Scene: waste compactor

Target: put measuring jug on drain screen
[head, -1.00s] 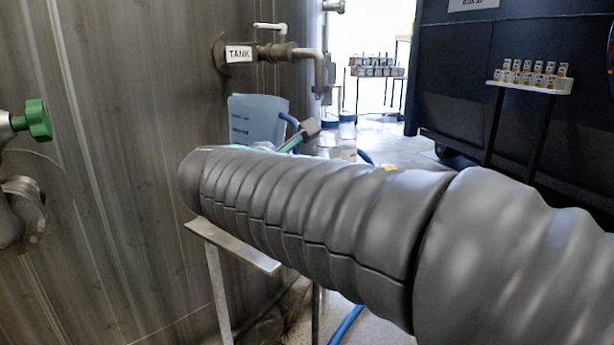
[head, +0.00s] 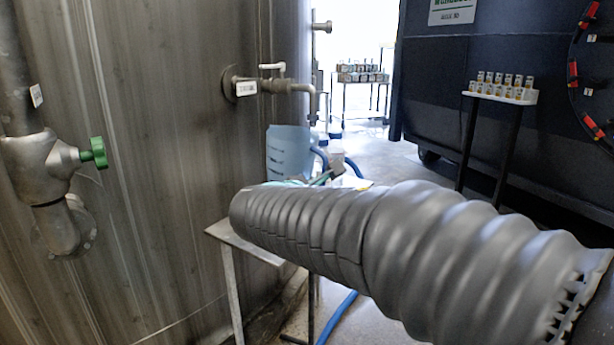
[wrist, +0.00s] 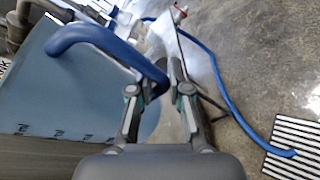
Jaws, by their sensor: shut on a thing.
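The measuring jug is light blue and translucent with a darker blue handle. In the wrist view the jug (wrist: 75,85) fills the left side, tilted in the picture, and my gripper (wrist: 168,80) is shut on its handle. In the head view the jug (head: 287,150) shows beyond the far end of my arm, in front of the tank wall and below the pipe outlet. Most of my gripper is hidden there behind my arm. The drain screen (wrist: 294,148) appears to be the black-and-white slatted grate on the floor at lower right in the wrist view.
A small metal-topped stand (head: 238,243) is close beside my arm, against the tank (head: 150,150). A blue hose (wrist: 225,85) runs across the floor to the grate. A dark compactor (head: 500,60) and a rack of small bottles (head: 502,92) stand at right.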

